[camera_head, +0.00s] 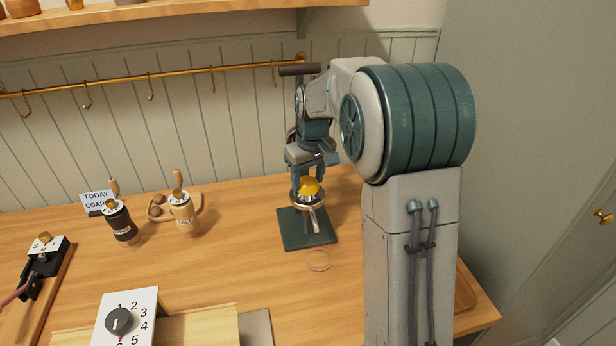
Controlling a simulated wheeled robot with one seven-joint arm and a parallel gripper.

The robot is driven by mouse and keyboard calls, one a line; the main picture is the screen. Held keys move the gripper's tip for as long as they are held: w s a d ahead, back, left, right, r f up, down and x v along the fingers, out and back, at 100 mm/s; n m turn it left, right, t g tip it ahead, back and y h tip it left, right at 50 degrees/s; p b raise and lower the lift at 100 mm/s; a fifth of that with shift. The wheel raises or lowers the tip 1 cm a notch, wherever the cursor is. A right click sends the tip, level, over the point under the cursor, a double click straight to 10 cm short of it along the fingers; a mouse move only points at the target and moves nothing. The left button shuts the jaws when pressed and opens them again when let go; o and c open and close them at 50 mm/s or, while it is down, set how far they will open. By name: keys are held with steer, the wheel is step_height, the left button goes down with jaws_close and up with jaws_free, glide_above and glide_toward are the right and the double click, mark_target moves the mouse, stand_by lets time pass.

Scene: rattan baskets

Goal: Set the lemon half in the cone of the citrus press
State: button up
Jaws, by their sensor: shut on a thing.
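The lemon half (310,186) is a yellow dome at the citrus press, just above or at its metal cone bowl; I cannot tell whether it touches the cone. The citrus press (308,240) has a dark green square base, a metal bowl (305,203) with a spout and a dark lever handle (299,70) at the top. My gripper (307,182) points down over the bowl and is shut on the lemon half. My arm hides much of the press's column and upper part.
Two grinders, one black (121,223) and one tan (185,214), stand to the left by a small sign (97,201). A numbered dial box (127,318) is at the front. The wood counter (235,250) is clear between.

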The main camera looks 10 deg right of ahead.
steer(key=shift+f+b, duration=0.9)
steer(key=shift+f, duration=0.45)
stand_by(0.3)
steer(key=o, duration=1)
steer(key=shift+o, duration=0.3)
step_height(320, 180, up, 14)
steer(key=s, duration=0.1)
steer(key=shift+s+d, duration=0.3)
steer(key=shift+d, duration=0.05)
steer(key=shift+f, duration=0.1)
